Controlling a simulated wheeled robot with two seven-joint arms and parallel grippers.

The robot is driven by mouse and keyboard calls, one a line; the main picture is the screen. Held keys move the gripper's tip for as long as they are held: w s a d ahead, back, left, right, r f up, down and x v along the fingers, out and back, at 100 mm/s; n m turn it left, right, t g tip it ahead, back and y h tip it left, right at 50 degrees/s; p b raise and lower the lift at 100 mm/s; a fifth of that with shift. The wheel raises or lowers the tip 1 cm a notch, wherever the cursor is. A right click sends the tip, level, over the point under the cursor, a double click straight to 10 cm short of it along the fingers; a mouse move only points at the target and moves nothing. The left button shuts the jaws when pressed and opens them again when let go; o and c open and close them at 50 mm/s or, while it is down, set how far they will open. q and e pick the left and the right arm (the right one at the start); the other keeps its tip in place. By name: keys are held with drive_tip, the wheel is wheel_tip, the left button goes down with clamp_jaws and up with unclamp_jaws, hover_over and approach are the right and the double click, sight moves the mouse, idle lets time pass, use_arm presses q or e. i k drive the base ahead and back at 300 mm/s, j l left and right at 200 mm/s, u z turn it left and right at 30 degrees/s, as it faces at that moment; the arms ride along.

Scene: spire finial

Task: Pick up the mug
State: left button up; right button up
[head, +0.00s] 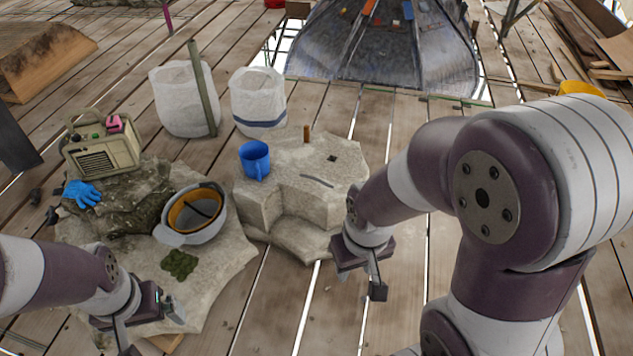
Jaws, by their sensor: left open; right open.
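A blue mug (255,158) stands upright on the left part of the pale stone block (290,193). Its handle faces the camera side. My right gripper (362,286) is open and empty, to the right of and nearer than the stone block, apart from the mug. My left gripper (155,328) is open and empty at the lower left, over the near edge of a lower stone slab (222,262), well away from the mug. Part of its fingers is cut off or hard to make out at the bottom.
A grey hard hat (212,229), green moss (180,264), a blue glove (82,194) and a radio (103,145) lie left of the mug. Two white sacks (180,100) stand behind. A small brown peg (306,134) and dark bits share the block. Plank floor is free at centre right.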

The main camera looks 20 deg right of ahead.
sight(255, 156)
drive_tip(key=i+l+u, duration=0.2)
drive_tip(key=i, duration=0.3)
drive_tip(key=i+l+u, duration=0.2)
drive_tip(key=i, duration=0.25)
drive_tip(key=i+l+u, duration=0.15)
drive_tip(key=l+u, duration=0.3)
drive_tip(key=i+l+u, duration=0.1)
drive_tip(key=l+u, duration=0.3)
drive_tip(key=j, duration=0.15)
